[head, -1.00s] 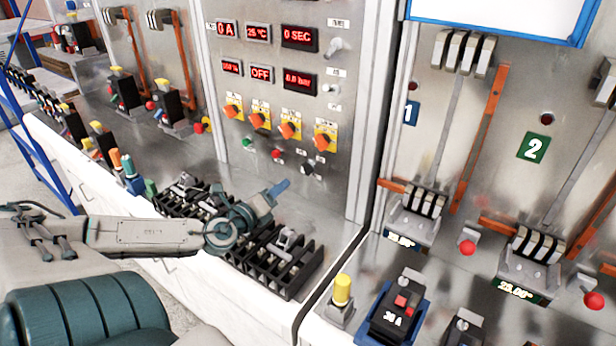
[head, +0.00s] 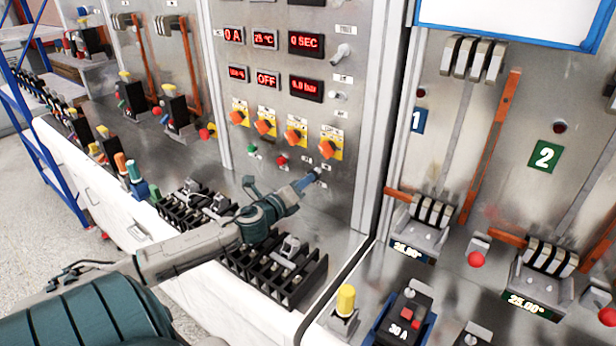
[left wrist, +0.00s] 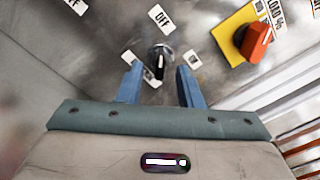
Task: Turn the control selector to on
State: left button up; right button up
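The control selector (left wrist: 160,62) is a small round black knob with a pale pointer line, on the steel panel. In the left wrist view it lies just beyond the fingertips, in line with the gap between them. Small white labels surround it, one reading OFF (left wrist: 162,18). My left gripper (left wrist: 160,82) is open, with its two blue fingers apart and nothing between them. In the head view the left gripper (head: 312,179) reaches the lower right of the control panel (head: 235,190), and its fingertips largely cover the selector. Contact cannot be told. My right gripper is not in view.
An orange rotary switch on a yellow plate (head: 331,143) sits just above the left gripper. A red button (head: 281,160) is to its left. A black terminal rack (head: 290,275) lies below the arm. Red displays, one reading OFF (head: 268,79), are higher up.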

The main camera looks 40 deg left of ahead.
pick_arm(q)
jog(key=shift+w+a+p, duration=0.15)
jog(key=shift+w+p, duration=0.7)
jog(key=shift+w, duration=0.65)
grip_shut()
